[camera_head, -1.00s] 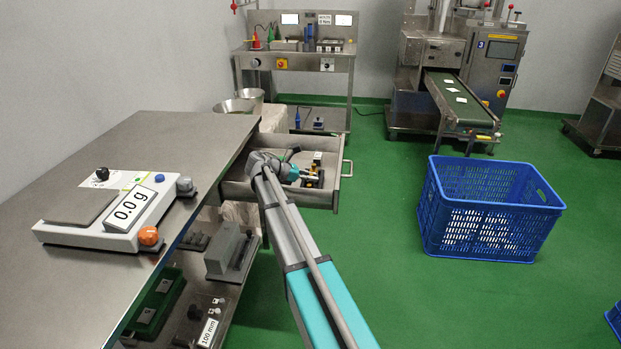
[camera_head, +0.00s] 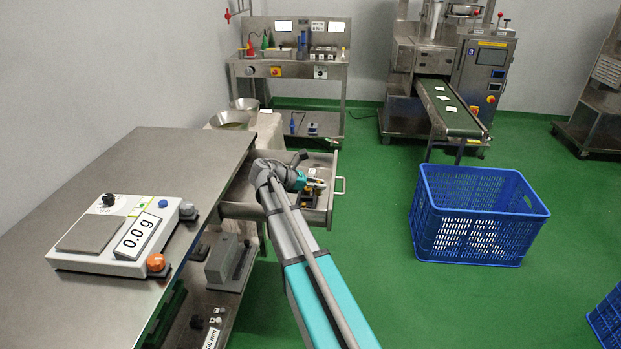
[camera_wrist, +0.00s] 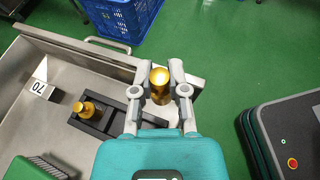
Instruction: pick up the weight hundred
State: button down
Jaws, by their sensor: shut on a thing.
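A brass weight (camera_wrist: 160,88) stands upright between the two grey fingers of my gripper (camera_wrist: 160,70) in the wrist view. My gripper is shut on it, beside one end of a black holder (camera_wrist: 107,122). A smaller brass weight (camera_wrist: 86,109) sits in that holder. I cannot read a mark on either weight. The open steel drawer (camera_wrist: 95,58) lies below; in the head view the drawer (camera_head: 331,203) shows behind my arm, and my gripper (camera_head: 314,184) is over it, with its grip partly hidden.
A white block marked 70 (camera_wrist: 40,89) and a green item (camera_wrist: 38,168) lie in the drawer. A scale reading 0.0 g (camera_head: 88,234) stands on the steel table (camera_head: 165,150). A blue crate (camera_head: 470,240) is on the floor to the right. Green floor is clear between crate and drawer.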

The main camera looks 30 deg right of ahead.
jog(key=s+r+p, duration=0.2)
jog(key=s, duration=0.4)
jog(key=shift+d+r, duration=0.25)
jog(key=shift+r, duration=0.05)
jog(key=shift+s, duration=0.1)
dwell(0.6)
